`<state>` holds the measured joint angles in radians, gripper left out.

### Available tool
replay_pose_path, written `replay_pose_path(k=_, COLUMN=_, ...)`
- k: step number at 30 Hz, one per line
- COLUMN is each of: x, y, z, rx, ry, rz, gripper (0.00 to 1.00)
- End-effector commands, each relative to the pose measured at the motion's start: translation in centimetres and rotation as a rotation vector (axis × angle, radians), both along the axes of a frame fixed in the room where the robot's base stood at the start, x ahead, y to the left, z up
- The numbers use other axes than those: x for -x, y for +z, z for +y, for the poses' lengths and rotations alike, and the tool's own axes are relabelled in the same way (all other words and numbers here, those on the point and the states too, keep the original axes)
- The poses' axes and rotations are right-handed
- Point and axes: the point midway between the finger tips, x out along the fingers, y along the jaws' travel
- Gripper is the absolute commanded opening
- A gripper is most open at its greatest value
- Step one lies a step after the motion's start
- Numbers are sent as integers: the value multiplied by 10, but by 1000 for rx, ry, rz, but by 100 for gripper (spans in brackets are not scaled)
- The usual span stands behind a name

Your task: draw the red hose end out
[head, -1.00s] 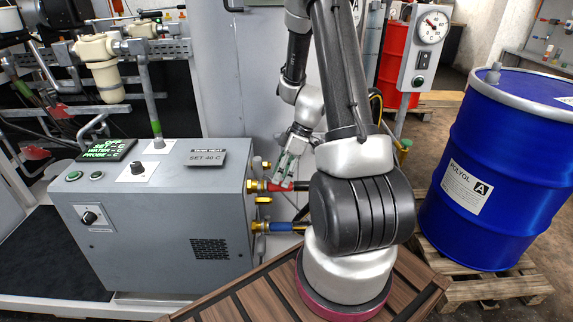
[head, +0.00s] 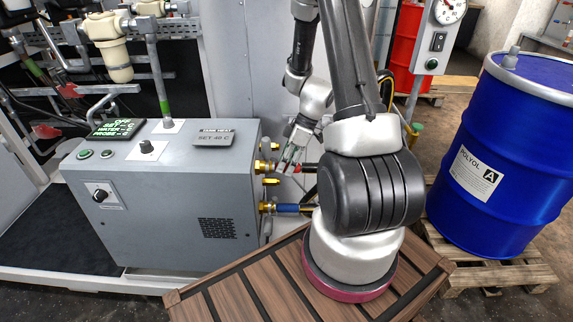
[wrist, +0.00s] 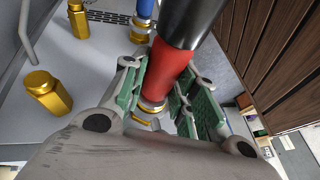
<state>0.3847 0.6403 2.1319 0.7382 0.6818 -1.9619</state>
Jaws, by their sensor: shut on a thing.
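The red hose end (wrist: 168,72) is a red sleeve with a brass tip, joined to a black hose. My gripper (wrist: 155,98) is shut on it, with green-lined fingers on both sides. In the head view my gripper (head: 290,160) is at the right side of the grey heater box (head: 170,205), just right of a brass port (head: 263,167). The fingers cover part of the red sleeve there. I cannot tell whether its tip touches the port.
A blue hose end (head: 287,208) sits on a lower brass port. Bare brass fittings (wrist: 48,92) stand on the panel near my gripper. A blue drum (head: 500,150) stands on a pallet at right. A slatted wooden surface (head: 245,285) lies below my arm.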

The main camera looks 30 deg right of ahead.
Motion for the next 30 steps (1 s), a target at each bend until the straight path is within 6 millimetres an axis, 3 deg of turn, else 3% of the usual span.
replay_pose_path(k=30, x=22, y=0, z=-33, rx=0, ry=-1, rz=0, gripper=0)
